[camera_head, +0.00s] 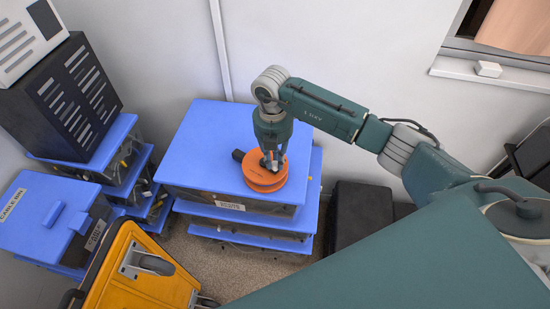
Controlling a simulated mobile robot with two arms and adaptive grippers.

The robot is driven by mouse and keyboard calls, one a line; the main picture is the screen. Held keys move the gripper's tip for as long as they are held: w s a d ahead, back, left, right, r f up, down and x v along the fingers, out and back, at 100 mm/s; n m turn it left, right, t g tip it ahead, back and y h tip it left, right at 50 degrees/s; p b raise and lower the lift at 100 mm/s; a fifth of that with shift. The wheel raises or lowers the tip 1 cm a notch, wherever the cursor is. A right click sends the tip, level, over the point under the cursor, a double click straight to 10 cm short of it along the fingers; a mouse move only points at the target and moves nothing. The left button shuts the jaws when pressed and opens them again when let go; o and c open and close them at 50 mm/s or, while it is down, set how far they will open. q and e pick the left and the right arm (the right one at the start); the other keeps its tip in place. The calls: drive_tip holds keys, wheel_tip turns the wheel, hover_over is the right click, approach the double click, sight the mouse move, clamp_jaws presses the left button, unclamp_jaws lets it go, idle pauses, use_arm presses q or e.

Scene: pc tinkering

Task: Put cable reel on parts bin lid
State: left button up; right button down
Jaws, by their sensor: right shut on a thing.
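The orange cable reel (264,182) is at the blue parts bin lid (204,148), near the lid's front right corner. I cannot tell whether it rests on the lid or hangs just above it. A dark part sticks out at the reel's left. My right gripper (270,163) points down at the reel's middle and is shut on it; its fingertips are partly hidden against the reel. The lid tops a labelled bin stacked on another blue-lidded bin. My left gripper is not in view.
Another blue-lidded cable bin (48,214) stands at the left. A black slotted case (66,98) sits on stacked bins behind it. A yellow case (140,269) is at the front left. A black box (358,215) stands right of the stack. The lid's left and back are clear.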

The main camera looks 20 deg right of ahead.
drive_tip(key=c, duration=1.6)
unclamp_jaws()
drive_tip(key=shift+s, duration=0.1)
drive_tip(key=shift+r, duration=0.45)
drive_tip(key=r+b, duration=0.2)
drive_tip(key=r, duration=0.3)
drive_tip(key=r+b, duration=0.1)
drive_tip(key=r, duration=0.5)
drive_tip(key=shift+w+a+r+b, duration=0.1)
drive_tip(key=shift+w+b, duration=0.1)
drive_tip(key=shift+b, duration=0.15)
